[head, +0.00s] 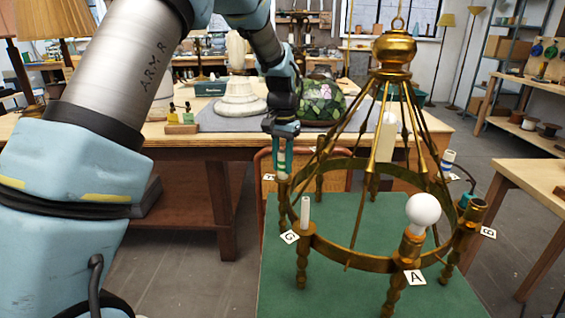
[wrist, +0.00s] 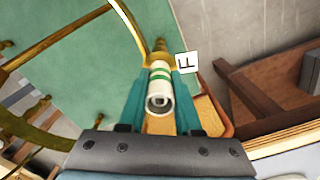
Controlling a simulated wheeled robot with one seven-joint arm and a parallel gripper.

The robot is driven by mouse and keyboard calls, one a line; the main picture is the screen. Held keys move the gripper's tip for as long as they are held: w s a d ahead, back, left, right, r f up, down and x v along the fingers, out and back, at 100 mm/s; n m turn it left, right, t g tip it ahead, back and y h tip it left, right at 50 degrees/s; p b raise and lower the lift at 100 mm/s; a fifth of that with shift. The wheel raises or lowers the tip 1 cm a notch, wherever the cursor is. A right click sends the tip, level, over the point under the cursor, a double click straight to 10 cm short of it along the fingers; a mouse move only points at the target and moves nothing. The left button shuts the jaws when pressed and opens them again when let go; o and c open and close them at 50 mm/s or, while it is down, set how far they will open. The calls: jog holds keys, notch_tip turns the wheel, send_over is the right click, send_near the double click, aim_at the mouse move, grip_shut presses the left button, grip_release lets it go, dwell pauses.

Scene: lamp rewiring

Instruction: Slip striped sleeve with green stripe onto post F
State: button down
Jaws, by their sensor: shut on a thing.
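My gripper (head: 282,160) is shut on a white striped sleeve with a green stripe (wrist: 160,90), which shows upright between the teal fingers in the wrist view. In the head view the fingers mostly hide the sleeve. Post F (head: 283,187) is a brass cup on the left of the chandelier ring, directly below the sleeve. The F tag (wrist: 187,62) is beside the post in the wrist view. The sleeve's far end meets or nearly meets the brass cup (wrist: 160,55); I cannot tell whether it is around the post or just above it.
The brass chandelier ring (head: 350,262) stands on a green mat (head: 330,292). Post G holds a plain white tube (head: 305,212), and a white bulb (head: 423,209) stands at A. Another striped sleeve (head: 448,158) is at the right. Sloping brass rods rise close by.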

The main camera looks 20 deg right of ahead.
jog(key=c, duration=0.5)
grip_release()
notch_tip(320, 180, up, 11)
jog(key=shift+f+b, duration=0.1)
jog(key=shift+b, duration=0.85)
jog(key=a+f+n, duration=0.2)
jog(key=a+f, duration=0.1)
jog(key=a, duration=0.7)
jog(key=a+f+n, duration=0.2)
jog(key=a+n, duration=0.1)
jog(key=a, duration=0.7)
jog(key=s+a+f+n, duration=0.1)
jog(key=s+a+f, duration=0.1)
jog(key=a, duration=0.3)
jog(key=s+a+f+n+t, duration=0.1)
jog(key=s+a+f+n, duration=0.1)
jog(key=s+a, duration=0.3)
jog(key=s+a+f+n, duration=0.1)
jog(key=s+a+f, duration=0.1)
jog(key=a, duration=0.4)
jog(key=shift+s+a+f+n+t, duration=0.1)
jog(key=shift+s+a+n+t, duration=0.1)
jog(key=shift+s, duration=0.25)
jog(key=shift+s+a+n+t, duration=0.1)
jog(key=shift+s+n, duration=0.1)
jog(key=shift+s, duration=0.25)
